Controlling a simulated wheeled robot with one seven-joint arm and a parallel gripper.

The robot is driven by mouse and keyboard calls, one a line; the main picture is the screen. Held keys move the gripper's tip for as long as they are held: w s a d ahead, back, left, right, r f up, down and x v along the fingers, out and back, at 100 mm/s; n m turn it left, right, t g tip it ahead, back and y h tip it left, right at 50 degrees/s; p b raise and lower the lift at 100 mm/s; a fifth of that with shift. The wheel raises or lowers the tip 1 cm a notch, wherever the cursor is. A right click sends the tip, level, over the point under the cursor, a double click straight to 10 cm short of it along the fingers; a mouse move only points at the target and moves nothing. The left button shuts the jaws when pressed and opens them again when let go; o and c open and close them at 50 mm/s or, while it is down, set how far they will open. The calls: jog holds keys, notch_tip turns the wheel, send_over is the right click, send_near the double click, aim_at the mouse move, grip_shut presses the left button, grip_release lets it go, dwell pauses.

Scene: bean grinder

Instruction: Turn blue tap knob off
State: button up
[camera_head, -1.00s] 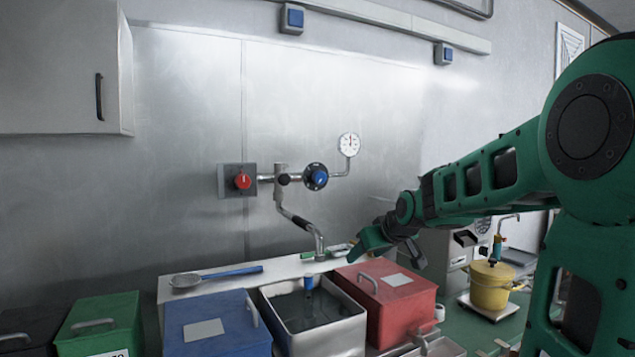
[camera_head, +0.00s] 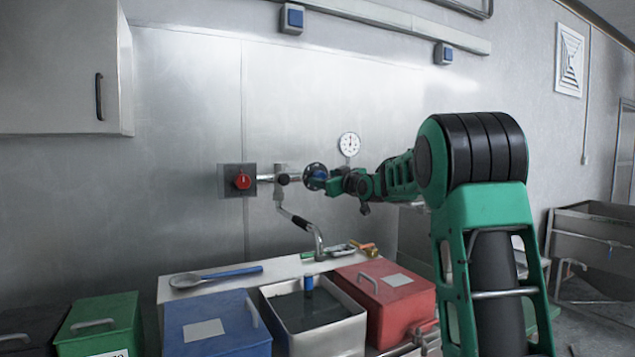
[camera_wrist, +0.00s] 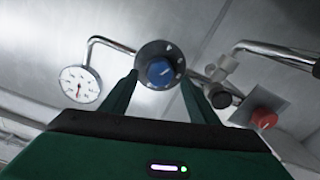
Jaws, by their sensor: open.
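The blue tap knob (camera_head: 317,171) sits on a round dark dial plate on the pipe along the metal wall. In the wrist view the blue knob (camera_wrist: 160,72) shows a pale mark and lies between and beyond my two fingertips. My gripper (camera_head: 330,184) is at the knob from the right, with its fingers apart. In the wrist view my gripper (camera_wrist: 161,82) is open, one finger on each side of the knob. Whether the fingers touch it, I cannot tell. In the head view my gripper partly covers the dial.
A red knob (camera_head: 242,181) is left on the same pipe. A white gauge (camera_head: 349,144) is above right of the blue knob. Below are a spout (camera_head: 318,243), a water-filled basin (camera_head: 312,312), a blue box (camera_head: 216,325) and a red box (camera_head: 392,305).

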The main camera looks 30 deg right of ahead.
aim_at(321, 177)
jog(key=shift+w, duration=2.05)
jog(key=c, duration=1)
jog(key=shift+c, duration=0.2)
